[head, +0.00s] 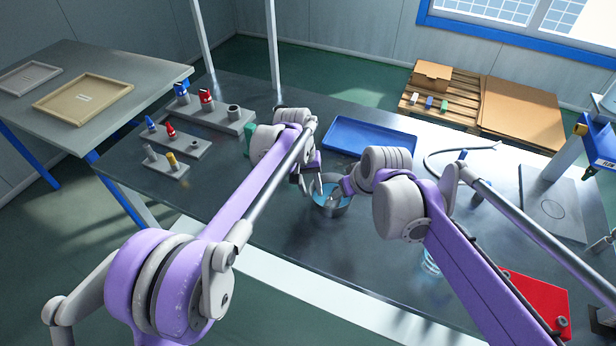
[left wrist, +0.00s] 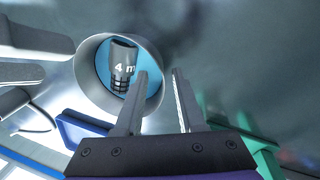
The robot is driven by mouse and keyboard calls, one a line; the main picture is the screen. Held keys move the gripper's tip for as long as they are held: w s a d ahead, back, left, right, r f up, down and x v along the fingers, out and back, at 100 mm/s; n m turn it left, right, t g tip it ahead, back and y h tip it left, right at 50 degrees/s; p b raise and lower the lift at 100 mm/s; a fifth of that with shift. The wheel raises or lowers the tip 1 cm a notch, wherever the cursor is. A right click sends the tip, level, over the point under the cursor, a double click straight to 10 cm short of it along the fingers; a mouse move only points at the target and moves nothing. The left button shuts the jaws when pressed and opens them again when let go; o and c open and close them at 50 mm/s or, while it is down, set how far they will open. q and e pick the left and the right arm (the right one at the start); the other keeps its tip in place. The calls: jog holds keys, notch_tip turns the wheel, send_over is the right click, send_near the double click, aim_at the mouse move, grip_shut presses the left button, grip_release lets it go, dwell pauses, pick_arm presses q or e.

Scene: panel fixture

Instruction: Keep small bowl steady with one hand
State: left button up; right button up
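The small bowl (head: 331,211) is a grey metal bowl with a light blue inside, standing on the dark table. In the left wrist view the bowl (left wrist: 88,82) holds a dark cylindrical piece (left wrist: 122,62) marked "4 m". My right gripper (head: 342,187) is at the bowl's right side. Grey parts of it show at the left edge of the wrist view; its opening is unclear.
A blue tray (head: 369,136) lies behind the bowl. Grey holders with coloured pieces (head: 205,115) stand at the left. A clear cup (head: 430,262) and a red sheet (head: 538,303) are at the right. A grey hose (head: 460,151) lies behind my right arm. The table's front left is clear.

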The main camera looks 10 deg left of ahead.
pick_arm(q)
jog(key=shift+d+f, duration=0.15)
jog(key=shift+f, duration=0.6)
grip_shut()
dwell(1.0)
